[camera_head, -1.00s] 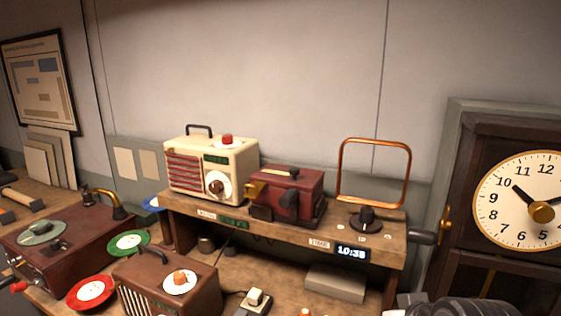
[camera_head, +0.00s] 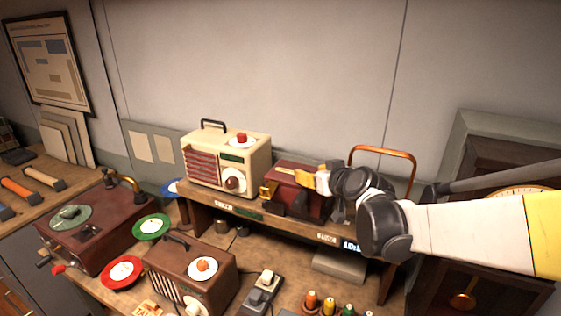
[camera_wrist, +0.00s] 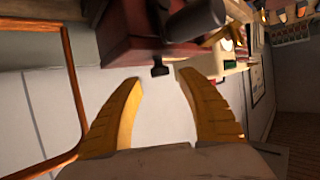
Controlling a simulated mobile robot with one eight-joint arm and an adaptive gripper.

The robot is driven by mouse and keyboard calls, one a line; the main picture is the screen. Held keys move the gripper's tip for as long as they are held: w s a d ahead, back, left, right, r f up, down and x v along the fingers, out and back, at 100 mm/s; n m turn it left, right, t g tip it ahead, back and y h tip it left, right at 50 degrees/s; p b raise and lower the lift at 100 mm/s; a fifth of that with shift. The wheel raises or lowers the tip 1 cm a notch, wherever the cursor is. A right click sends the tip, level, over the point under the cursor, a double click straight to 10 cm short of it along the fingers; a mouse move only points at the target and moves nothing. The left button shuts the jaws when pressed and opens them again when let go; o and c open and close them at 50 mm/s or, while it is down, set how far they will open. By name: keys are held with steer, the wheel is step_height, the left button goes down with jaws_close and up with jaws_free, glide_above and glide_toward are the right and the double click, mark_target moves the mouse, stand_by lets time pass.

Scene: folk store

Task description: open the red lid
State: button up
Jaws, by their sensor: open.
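The red box with its red lid (camera_head: 297,176) sits on the raised wooden shelf, between the cream radio and the copper frame. A brass piece (camera_head: 268,190) shows on its left side. My arm reaches in from the right, and my gripper (camera_head: 318,176) is at the box's right part, hiding some of it. In the wrist view my gripper (camera_wrist: 158,90) is open, with two yellow fingers apart and nothing between them. The dark red box (camera_wrist: 125,38) lies just beyond the fingertips, with a dark cylindrical handle (camera_wrist: 195,20) on it. I cannot tell whether a finger touches it.
The cream radio (camera_head: 226,160) stands left of the box. The copper frame (camera_head: 385,152) rises close to the right, behind my arm; it also shows in the wrist view (camera_wrist: 72,85). A brown radio (camera_head: 190,275) and several thread spools (camera_head: 329,306) are below.

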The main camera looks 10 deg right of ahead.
mark_target(306, 170)
steer(key=shift+x, duration=1.95)
steer(key=shift+s, duration=0.1)
jaws_close()
steer(key=shift+r, duration=0.1)
